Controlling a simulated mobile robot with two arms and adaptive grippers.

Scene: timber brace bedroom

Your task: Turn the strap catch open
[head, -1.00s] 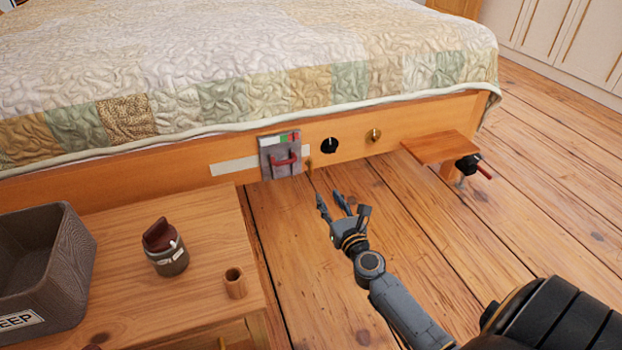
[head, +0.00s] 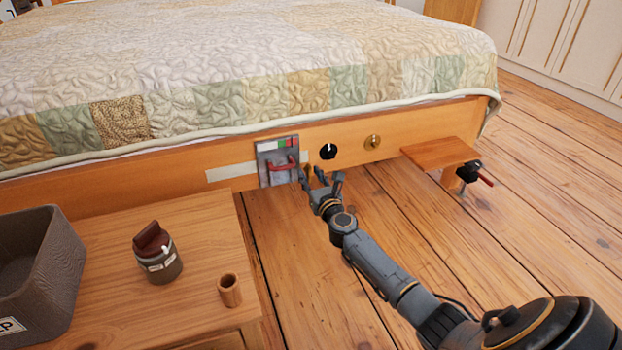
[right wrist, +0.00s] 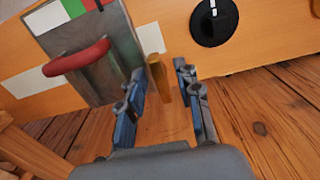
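A grey metal plate (head: 278,160) with a red handle (head: 283,166) is fixed to the bed's side rail, over a pale strap (head: 231,170). A narrow brass-coloured tab (right wrist: 155,74), which looks like the catch, stands upright just right of the plate; in the head view it is mostly hidden by my fingers. My right gripper (head: 321,177) is open at the rail. In the right wrist view its fingers (right wrist: 168,75) stand on either side of the tab; I cannot tell whether they touch it. My left gripper is not in view.
A black knob (head: 328,152) and a brass knob (head: 373,142) sit right of the plate. A small wooden shelf (head: 440,151) with a clamp (head: 468,172) juts out farther right. A wooden table (head: 195,225) at left holds a jar (head: 157,256), a wooden cup (head: 230,290) and a grey bin (head: 60,280).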

